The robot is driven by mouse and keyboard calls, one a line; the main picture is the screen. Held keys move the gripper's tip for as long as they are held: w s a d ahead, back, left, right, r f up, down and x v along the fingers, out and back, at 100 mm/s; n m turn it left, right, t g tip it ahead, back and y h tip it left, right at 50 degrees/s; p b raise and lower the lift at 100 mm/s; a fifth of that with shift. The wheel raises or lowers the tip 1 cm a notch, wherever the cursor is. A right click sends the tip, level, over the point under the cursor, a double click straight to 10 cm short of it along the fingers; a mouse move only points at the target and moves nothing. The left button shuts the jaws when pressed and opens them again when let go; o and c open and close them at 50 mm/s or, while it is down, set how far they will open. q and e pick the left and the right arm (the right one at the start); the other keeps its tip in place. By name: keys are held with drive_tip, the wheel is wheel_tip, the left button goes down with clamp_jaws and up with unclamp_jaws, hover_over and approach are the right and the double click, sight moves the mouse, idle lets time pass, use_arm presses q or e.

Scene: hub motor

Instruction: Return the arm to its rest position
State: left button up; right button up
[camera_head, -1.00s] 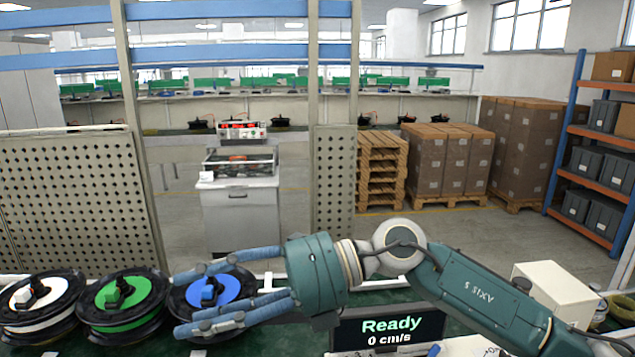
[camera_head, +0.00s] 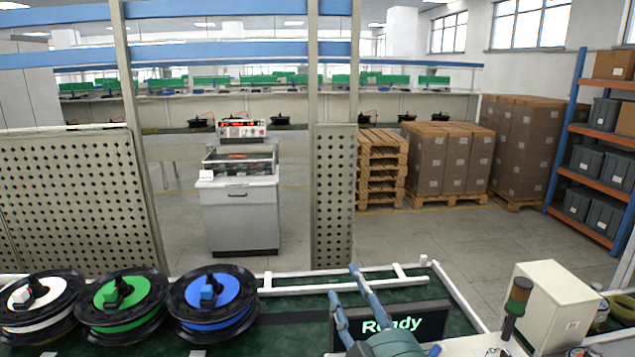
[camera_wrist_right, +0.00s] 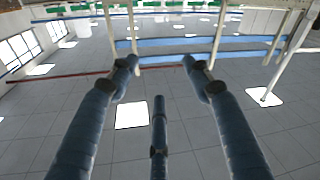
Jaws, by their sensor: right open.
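My right gripper (camera_head: 344,285) is at the bottom centre of the head view, in front of the Ready display. Its blue fingers point up and away from me, spread apart. In the right wrist view the fingers of my right gripper (camera_wrist_right: 160,75) are apart with nothing between them. Only its fingers and part of its green-grey body show in the head view; the rest of the arm is below the picture. My left gripper is in neither view.
Three black reels with white (camera_head: 38,291), green (camera_head: 122,291) and blue (camera_head: 214,289) centres stand at the left of the green bench. A display reading Ready (camera_head: 420,324), a signal lamp (camera_head: 517,295) and a cream box (camera_head: 552,305) are at the right. Perforated panels stand behind.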

drive_tip(key=s+d+f+m+g+h, duration=0.2)
drive_tip(key=s+d+f+m+g, duration=0.25)
drive_tip(key=f, duration=0.65)
drive_tip(key=s+d+f+m+g+h, duration=0.1)
drive_tip(key=s+d+f+g+h, duration=0.15)
drive_tip(key=s+d+f, duration=0.6)
drive_tip(key=s+f+m+g, duration=0.1)
drive_tip(key=s+f+g, duration=0.3)
drive_tip(key=s+f, duration=0.45)
drive_tip(key=s+f+g, duration=0.4)
drive_tip(key=s+f, duration=0.1)
drive_tip(key=s, duration=0.6)
wheel_tip(320, 180, down, 32)
drive_tip(key=s+g+b, duration=0.1)
drive_tip(key=s+b, duration=0.1)
drive_tip(key=b, duration=0.4)
drive_tip(key=s+d+f+b, duration=0.1)
drive_tip(key=s+f+b, duration=0.1)
drive_tip(key=s+f, duration=0.6)
drive_tip(key=s+d+f+g+b, duration=0.1)
drive_tip(key=s+d+f+b, duration=0.1)
drive_tip(key=s+f, duration=0.6)
wheel_tip(320, 180, down, 4)
drive_tip(key=shift+s+d+f+b, duration=0.2)
drive_tip(key=shift+s+d+b, duration=0.1)
drive_tip(key=shift+b, duration=0.1)
drive_tip(key=shift+h, duration=0.25)
